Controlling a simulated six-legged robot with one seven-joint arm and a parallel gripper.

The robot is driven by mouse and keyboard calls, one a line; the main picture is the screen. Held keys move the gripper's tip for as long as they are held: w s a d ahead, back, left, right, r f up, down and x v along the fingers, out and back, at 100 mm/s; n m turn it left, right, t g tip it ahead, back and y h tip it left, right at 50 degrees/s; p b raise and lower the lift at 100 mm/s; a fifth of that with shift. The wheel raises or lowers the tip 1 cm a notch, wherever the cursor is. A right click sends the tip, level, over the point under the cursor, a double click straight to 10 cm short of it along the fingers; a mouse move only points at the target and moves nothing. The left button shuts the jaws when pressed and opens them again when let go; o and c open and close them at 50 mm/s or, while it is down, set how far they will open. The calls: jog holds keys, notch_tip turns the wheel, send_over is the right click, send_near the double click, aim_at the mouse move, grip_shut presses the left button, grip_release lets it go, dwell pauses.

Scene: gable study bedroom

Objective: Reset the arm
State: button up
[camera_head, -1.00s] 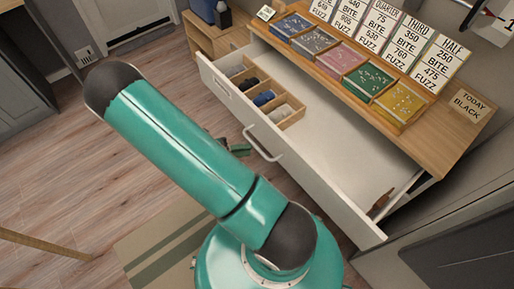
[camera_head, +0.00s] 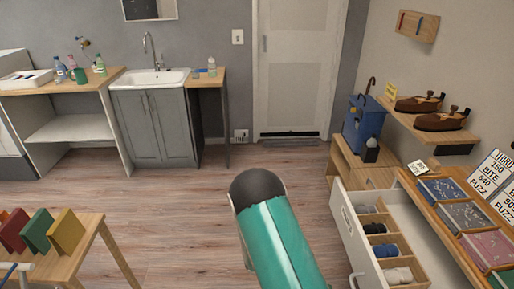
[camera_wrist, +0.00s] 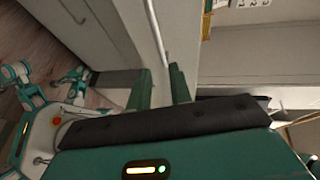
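My gripper (camera_wrist: 160,88) shows in the wrist view with its two teal fingers apart and nothing between them. The pale drawer front and its bar handle (camera_wrist: 157,32) are beyond the fingertips; I cannot tell the exact gap. In the head view, my teal arm link with a dark rounded joint rises from the bottom middle, and the gripper is out of that view. The white drawer (camera_head: 355,235) stands open to the right of the arm. Its wooden divider (camera_head: 390,240) holds several dark and light rolls.
A desk with coloured trays (camera_head: 465,215) is at the right. A low wooden cabinet (camera_head: 345,170) bears a blue box (camera_head: 362,125). A table with coloured panels (camera_head: 60,262) is at the lower left. The floor (camera_head: 180,205) towards the sink (camera_head: 150,80) and door (camera_head: 298,70) is clear.

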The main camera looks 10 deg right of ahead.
jog(key=s+a+r+m+t+y, duration=0.2)
jog(key=a+r+m+t+y, duration=0.2)
jog(key=r+m, duration=0.6)
jog(key=s+a+r+m+t+y, duration=0.2)
jog(key=a+r+m+t+y, duration=0.2)
jog(key=r+m, duration=0.6)
jog(key=s+a+r+m+t+y, duration=0.2)
jog(key=a+r+m+t+y, duration=0.2)
jog(key=r+m, duration=0.6)
notch_tip(320, 180, up, 4)
jog(key=shift+s+a+r+t+y, duration=0.1)
jog(key=shift+s+a+t+y, duration=0.1)
jog(key=shift+t+y, duration=0.7)
jog(key=shift+d+m, duration=0.2)
jog(key=shift+m, duration=0.1)
